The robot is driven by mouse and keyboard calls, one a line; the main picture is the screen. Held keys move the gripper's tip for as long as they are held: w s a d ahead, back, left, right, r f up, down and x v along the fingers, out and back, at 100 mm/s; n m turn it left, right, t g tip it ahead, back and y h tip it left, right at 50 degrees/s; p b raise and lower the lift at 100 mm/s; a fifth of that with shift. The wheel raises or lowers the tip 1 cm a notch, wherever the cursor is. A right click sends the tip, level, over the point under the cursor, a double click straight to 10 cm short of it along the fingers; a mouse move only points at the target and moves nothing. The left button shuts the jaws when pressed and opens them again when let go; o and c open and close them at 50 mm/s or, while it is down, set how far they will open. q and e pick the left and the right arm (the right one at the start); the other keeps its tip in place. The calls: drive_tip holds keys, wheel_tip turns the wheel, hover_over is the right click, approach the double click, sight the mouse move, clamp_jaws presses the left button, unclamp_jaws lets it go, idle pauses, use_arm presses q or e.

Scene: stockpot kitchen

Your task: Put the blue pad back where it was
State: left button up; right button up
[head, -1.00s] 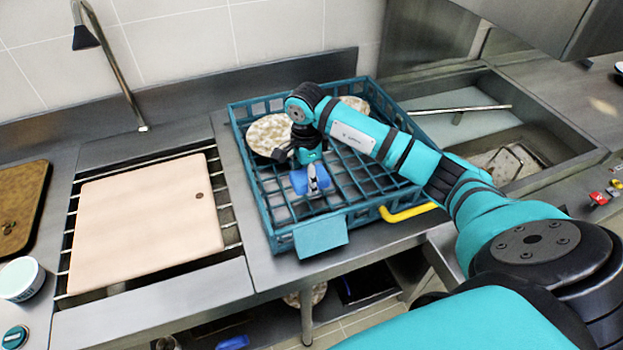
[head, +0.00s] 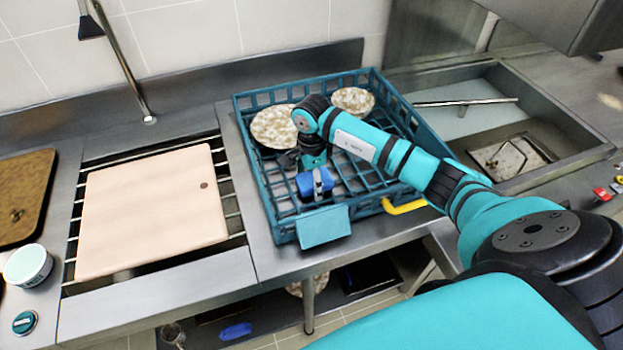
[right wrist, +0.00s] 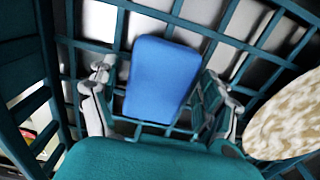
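The blue pad (head: 306,187) is at the front part of the teal dish rack (head: 262,212), over its grid floor; I cannot tell whether it rests on the bars. My right gripper (head: 317,182) reaches down to it from above. In the right wrist view, the pad (right wrist: 163,78) lies between the two fingers of the right gripper (right wrist: 160,95), tilted a little. The fingers stand apart, with a narrow gap showing beside the pad. My left gripper is not in view.
Patterned plates (head: 274,127) stand at the rack's back, one close to the gripper in the wrist view. A pale cutting board (head: 150,215) lies left, a sink (head: 530,135) right. Another blue item (head: 235,331) lies on the lower shelf. A yellow handle (head: 405,207) is at the rack's front.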

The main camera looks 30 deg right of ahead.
sight(311, 179)
drive_tip(key=shift+r, duration=0.15)
wheel_tip(311, 179, up, 12)
drive_tip(key=b, duration=0.3)
idle(0.7)
